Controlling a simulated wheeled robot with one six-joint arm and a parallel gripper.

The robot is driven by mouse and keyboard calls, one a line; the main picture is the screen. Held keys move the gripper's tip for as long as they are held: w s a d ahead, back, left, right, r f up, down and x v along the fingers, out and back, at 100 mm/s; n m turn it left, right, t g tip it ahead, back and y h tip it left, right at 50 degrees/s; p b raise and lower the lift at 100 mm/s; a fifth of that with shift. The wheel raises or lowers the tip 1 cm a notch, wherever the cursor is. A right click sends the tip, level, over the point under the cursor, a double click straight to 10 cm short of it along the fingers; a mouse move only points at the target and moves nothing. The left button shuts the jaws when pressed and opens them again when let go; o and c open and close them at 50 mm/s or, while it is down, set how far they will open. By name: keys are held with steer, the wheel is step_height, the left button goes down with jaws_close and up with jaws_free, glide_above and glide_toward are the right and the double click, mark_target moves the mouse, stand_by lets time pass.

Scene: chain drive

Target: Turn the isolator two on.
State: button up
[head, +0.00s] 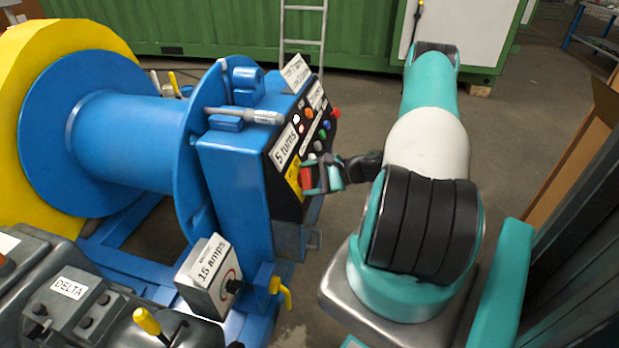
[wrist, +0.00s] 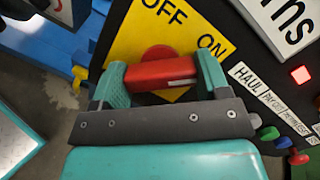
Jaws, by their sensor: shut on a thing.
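The isolator is a red rotary handle (wrist: 160,73) on a yellow plate (wrist: 128,42) marked OFF and ON, on the black face of the blue winch's control box. The OFF mark is at the top of the plate and the ON mark is to its right in the wrist view. My gripper (wrist: 162,79) is shut on the red handle, one teal finger at each end. In the head view my gripper (head: 323,175) reaches the box's lower face from the right. I cannot read a number on the isolator, and cannot tell which mark the handle points to.
Coloured buttons (head: 322,130) and a lit red lamp (wrist: 302,75) sit beside the plate, with a "HAUL" label. A "5 turns" card (head: 286,146) is above the plate. A "15 amps" box (head: 208,280) and a yellow lever (head: 281,291) stand lower down.

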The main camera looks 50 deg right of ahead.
stand_by(0.5)
steer(key=o, duration=0.9)
steer(key=shift+o, duration=0.2)
steer(key=shift+s+d, duration=0.1)
steer(key=v, duration=1.7)
steer(key=shift+s+b, duration=0.15)
steer(key=shift+b, duration=0.15)
